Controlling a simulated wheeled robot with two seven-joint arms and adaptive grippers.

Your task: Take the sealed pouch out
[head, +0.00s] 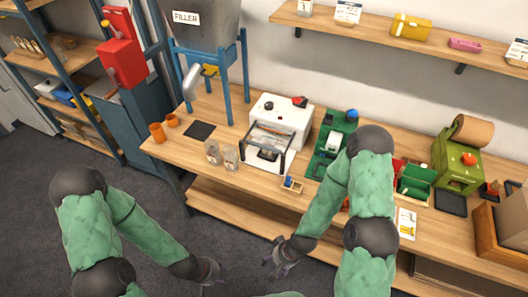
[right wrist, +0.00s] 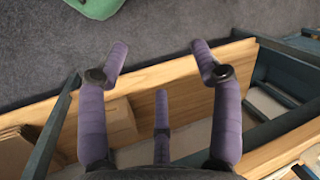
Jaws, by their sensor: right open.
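A white machine (head: 296,115) with a glassy front lid and dark front opening stands mid-bench; it looks like a sealer. Whether a pouch lies inside it is too small to tell. Two clear pouches (head: 213,151) with brownish contents stand upright on the bench just left of the machine. I cannot tell whether either is sealed. My right gripper (head: 278,262) is low in front of the bench, away from the machine. Its purple fingers are spread and empty in the right wrist view (right wrist: 159,50). My left gripper (head: 212,272) hangs low in front of the bench, small and dark.
A filler hopper (head: 205,25) on a blue stand is at the back left. Two orange cups (head: 158,132) and a dark pad (head: 199,131) lie left of the pouches. A green fixture (head: 333,140) is right of the machine. The bench front edge lies between my grippers and the machine.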

